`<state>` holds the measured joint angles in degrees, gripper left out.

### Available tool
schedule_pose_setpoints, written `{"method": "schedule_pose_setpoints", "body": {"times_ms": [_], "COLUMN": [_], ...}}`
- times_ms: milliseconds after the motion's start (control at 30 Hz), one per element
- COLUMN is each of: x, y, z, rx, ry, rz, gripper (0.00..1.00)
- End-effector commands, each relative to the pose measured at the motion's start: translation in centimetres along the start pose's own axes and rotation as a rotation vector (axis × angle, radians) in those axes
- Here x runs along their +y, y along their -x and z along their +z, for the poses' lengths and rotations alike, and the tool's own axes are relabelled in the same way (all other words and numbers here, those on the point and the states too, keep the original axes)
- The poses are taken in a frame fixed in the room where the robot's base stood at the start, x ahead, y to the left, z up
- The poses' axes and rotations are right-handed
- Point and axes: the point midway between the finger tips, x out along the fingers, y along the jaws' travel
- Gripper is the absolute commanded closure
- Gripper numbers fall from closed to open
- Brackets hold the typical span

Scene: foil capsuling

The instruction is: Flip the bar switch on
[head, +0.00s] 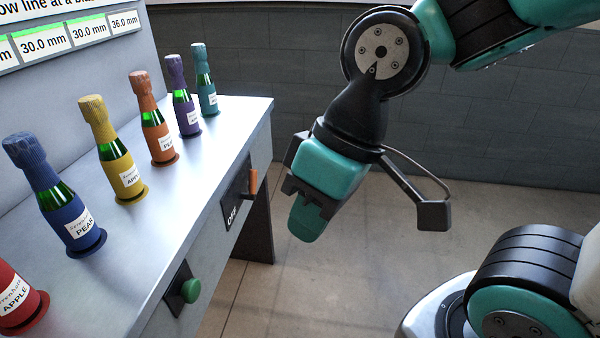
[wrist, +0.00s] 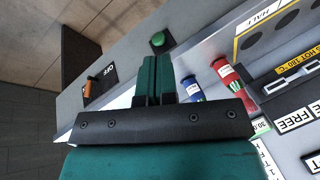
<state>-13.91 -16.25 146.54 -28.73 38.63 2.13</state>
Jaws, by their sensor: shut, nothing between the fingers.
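The bar switch is an orange handle (head: 253,182) on a black plate (head: 236,203) on the front face of the bench. The plate reads OFF beside the handle. In the head view the handle stands roughly upright. The handle also shows in the wrist view (wrist: 88,88), left of the fingers. My gripper (head: 306,222) is shut and empty, in the air in front of the bench. In the head view it is right of the switch and apart from it. Its closed fingers also show in the wrist view (wrist: 155,62).
A green round button (head: 191,291) sits on the same bench face, nearer the camera. Capsuled bottles, such as the yellow one (head: 116,165) and the blue one (head: 68,215), stand in a row on the bench top (head: 170,220). Open floor (head: 350,285) lies in front of the bench.

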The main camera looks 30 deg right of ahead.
Motion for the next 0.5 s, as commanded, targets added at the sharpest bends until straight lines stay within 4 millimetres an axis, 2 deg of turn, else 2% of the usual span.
{"method": "schedule_pose_setpoints", "body": {"times_ms": [33,167,200,267,300,367,400,500], "x": [0.9,4.5,6.1,9.0,11.1,14.4,16.7,22.0], "y": [-2.4,-8.0,-9.7,-11.9,-13.1,-14.3,-15.0,-15.9], "z": [-0.7,-4.4,-5.8,-7.8,-9.0,-10.4,-11.1,-11.8], "rx": [0.035,0.222,0.295,0.415,0.495,0.613,0.688,0.855], "ry": [-0.061,-0.342,-0.459,-0.644,-0.769,-0.951,-1.066,-1.310], "rz": [-0.022,-0.132,-0.181,-0.264,-0.322,-0.412,-0.470,-0.606], "gripper": [1.00,1.00,1.00,1.00,1.00,1.00,1.00,1.00]}}
